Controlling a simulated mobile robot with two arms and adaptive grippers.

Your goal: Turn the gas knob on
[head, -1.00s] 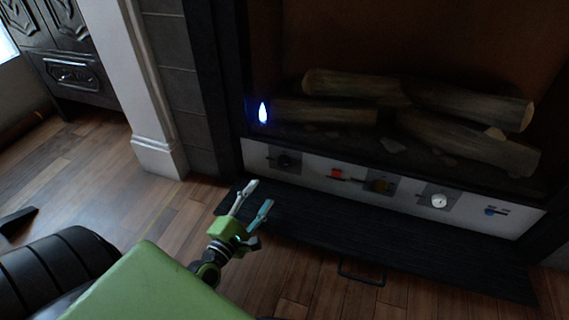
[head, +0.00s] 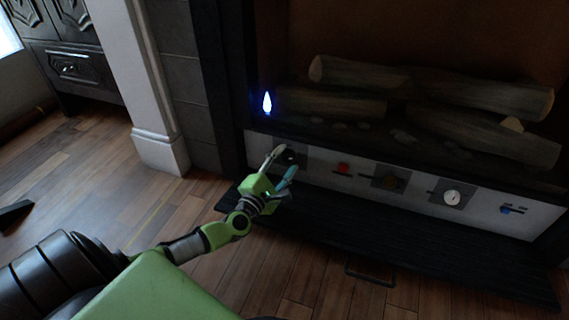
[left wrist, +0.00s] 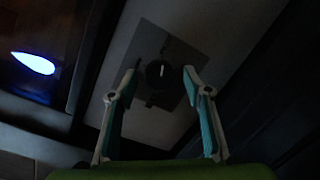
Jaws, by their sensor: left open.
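A control panel (head: 385,200) runs along the bottom of a fireplace. A dark knob (head: 291,157) sits on a grey plate at its left end; I cannot read its label. In the left wrist view the dark knob (left wrist: 160,72), with a pale mark, shows between and beyond my fingertips. My left gripper (head: 284,162) is open and empty, its fingers in front of this knob. The left wrist view shows both fingers (left wrist: 158,84) spread on either side of it; I cannot tell whether they touch it. My right gripper is not in view.
Other controls are a red button (head: 343,168), a brownish knob (head: 390,181), a white dial (head: 452,197) and a blue switch (head: 506,209). A blue flame (head: 267,102) burns left of the logs (head: 330,103). A dark hearth ledge (head: 330,225) lies below the panel.

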